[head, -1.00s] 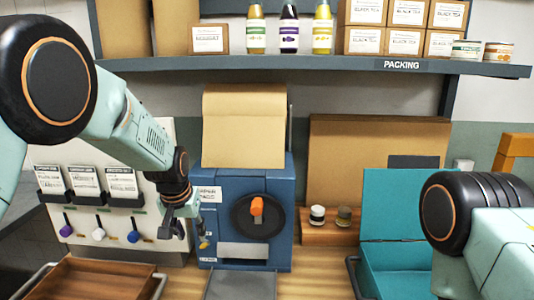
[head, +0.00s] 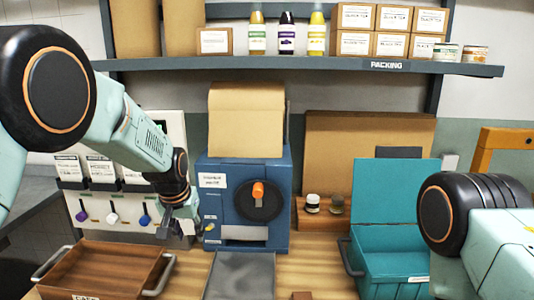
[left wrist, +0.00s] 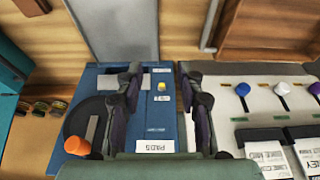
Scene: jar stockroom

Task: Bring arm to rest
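My left arm comes in from the left in the head view, bent downward. Its left gripper (head: 184,229) hangs in front of the blue machine's left edge and looks empty. In the left wrist view the two dark fingers of the left gripper (left wrist: 160,72) stand apart, with nothing between them. The blue machine (head: 222,175) has a black disc with an orange knob (head: 258,189). A small yellow button (left wrist: 162,87) on the machine shows between the fingers. Part of my right arm is at the right edge; its gripper is not visible.
A wooden tray (head: 92,250) with handles is below the left gripper. A white panel with colored-knob scoops (left wrist: 242,89) is beside the machine. A teal open box (head: 383,236) stands right, near my right arm. A shelf (head: 300,65) holds bottles and boxes.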

